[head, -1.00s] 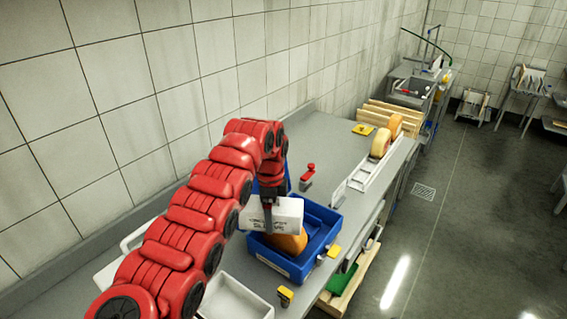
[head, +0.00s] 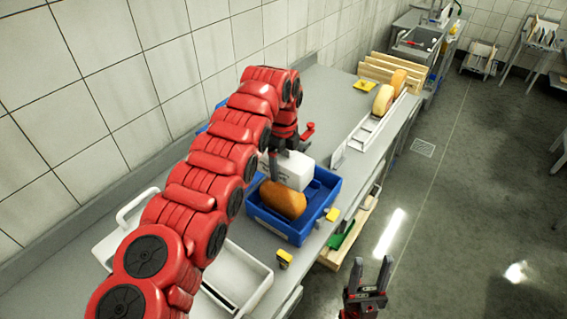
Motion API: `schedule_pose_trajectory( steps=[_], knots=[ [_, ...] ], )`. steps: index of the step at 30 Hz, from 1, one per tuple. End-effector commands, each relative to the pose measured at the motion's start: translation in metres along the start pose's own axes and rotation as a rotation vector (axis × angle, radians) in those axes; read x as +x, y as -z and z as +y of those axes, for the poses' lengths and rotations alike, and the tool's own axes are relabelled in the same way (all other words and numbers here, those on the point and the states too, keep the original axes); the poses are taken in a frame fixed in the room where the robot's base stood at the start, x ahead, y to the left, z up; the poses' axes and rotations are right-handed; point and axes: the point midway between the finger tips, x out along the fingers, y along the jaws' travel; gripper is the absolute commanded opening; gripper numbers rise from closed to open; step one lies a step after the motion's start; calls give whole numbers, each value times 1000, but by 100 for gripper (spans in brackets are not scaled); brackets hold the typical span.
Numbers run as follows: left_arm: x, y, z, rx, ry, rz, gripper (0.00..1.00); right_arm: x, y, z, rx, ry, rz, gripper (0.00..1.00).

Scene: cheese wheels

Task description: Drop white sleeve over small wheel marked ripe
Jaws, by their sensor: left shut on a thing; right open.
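The white sleeve (head: 292,171) is a box-like piece with dark print too small to read. My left gripper (head: 279,160) is shut on it and holds it over the far part of a blue crate. An orange cheese wheel (head: 282,200) stands tilted in the crate, in front of and below the sleeve. The sleeve looks beside the wheel's top, not around it; I cannot tell if they touch. No ripe mark is legible. My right gripper (head: 367,287) is open and empty at the bottom, over the floor.
The blue crate (head: 297,236) stands on the grey bench near its front edge. Two more wheels (head: 383,100) (head: 398,80) stand on a white rack (head: 361,137). Yellow blocks (head: 284,258) (head: 333,214) lie by the crate. A white tray (head: 245,266) is at the front left.

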Motion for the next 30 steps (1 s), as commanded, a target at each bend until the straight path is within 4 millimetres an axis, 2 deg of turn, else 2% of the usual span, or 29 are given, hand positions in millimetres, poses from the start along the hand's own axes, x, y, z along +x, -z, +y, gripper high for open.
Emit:
schedule_pose_trajectory(
  steps=[30],
  knots=[
    [69,0,0,-1,1,0,43,-42,-7,-2,0,0,0,50]
  ],
)
